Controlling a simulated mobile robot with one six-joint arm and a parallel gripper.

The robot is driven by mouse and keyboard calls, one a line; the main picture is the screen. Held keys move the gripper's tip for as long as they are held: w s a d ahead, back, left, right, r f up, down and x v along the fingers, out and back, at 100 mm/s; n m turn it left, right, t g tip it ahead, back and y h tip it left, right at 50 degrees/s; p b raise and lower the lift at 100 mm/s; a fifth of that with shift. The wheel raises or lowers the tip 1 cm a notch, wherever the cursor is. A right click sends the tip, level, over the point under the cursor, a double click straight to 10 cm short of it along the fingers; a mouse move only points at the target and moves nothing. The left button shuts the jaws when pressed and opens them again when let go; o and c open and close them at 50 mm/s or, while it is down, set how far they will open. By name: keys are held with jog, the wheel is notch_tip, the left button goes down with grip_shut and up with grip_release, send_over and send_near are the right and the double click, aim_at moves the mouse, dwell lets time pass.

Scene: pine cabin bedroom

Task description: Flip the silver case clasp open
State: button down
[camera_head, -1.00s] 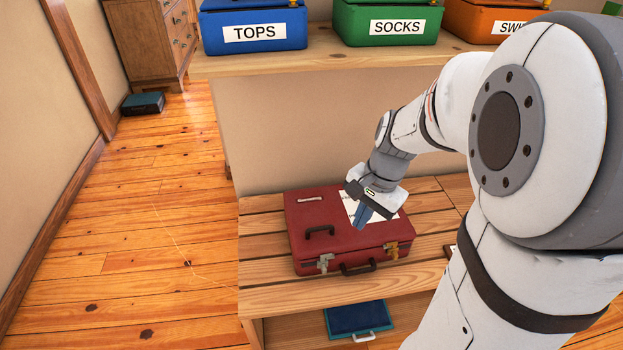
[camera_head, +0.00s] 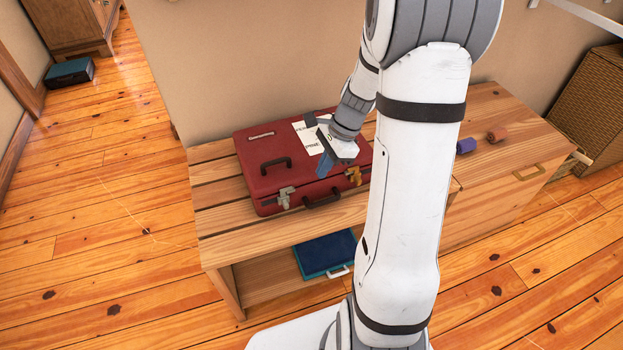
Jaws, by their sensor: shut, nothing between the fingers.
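A red case (camera_head: 250,165) lies flat and closed on a slatted wooden bench (camera_head: 222,215). Its front edge carries a silver clasp (camera_head: 285,198) at the left and a brass clasp (camera_head: 354,176) at the right, with a dark handle (camera_head: 322,199) between them. The picture is too small to tell exactly how the silver clasp's lever sits. My gripper (camera_head: 322,172) is shut and empty. It hangs over the case's lid, to the right of the silver clasp and apart from it. My wrist partly covers a white paper label (camera_head: 309,138) on the lid.
A blue case (camera_head: 325,255) lies on the shelf below. Purple (camera_head: 466,146) and reddish (camera_head: 496,134) small items lie on the bench's right part. A wicker basket (camera_head: 595,110) stands at far right. A dark teal case (camera_head: 69,72) lies on the floor at upper left.

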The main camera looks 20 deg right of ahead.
aim_at(311, 193)
jog(key=b+x, duration=0.3)
jog(key=x, duration=0.6)
jog(key=shift+f, duration=0.2)
jog(key=a, duration=0.2)
jog(key=shift+a+r+b, duration=0.15)
jog(key=shift+a+b, duration=0.1)
jog(key=shift+b, duration=0.05)
jog(key=shift+a+r, duration=0.1)
jog(key=shift+a, duration=0.6)
jog(key=shift+a, duration=0.1)
